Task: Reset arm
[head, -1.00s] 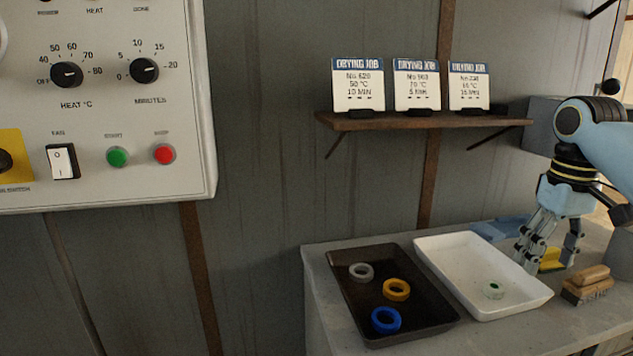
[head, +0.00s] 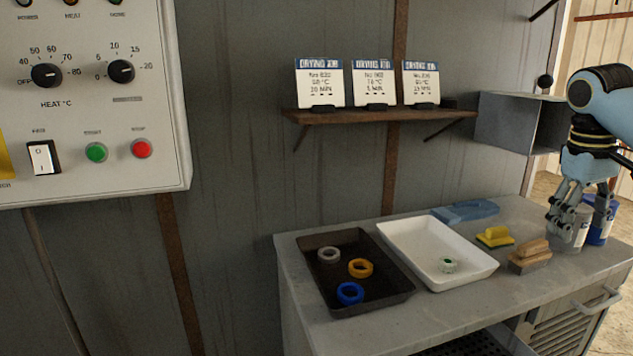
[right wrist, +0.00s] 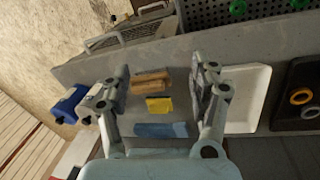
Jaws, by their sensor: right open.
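My right gripper (head: 577,218) hangs above the right end of the bench, in front of a white can and a blue can (head: 599,222). It is open and empty. In the right wrist view its two fingers (right wrist: 158,92) are spread wide, with a wooden brush (right wrist: 151,82), a yellow block (right wrist: 159,105) and a blue item (right wrist: 162,130) below between them. My left gripper is not in view.
A dark tray (head: 335,300) holds a grey, an orange and a blue ring. A white tray (head: 482,268) holds a pale green ring. A control panel (head: 90,180) hangs at left; a shelf (head: 385,115) carries three job cards.

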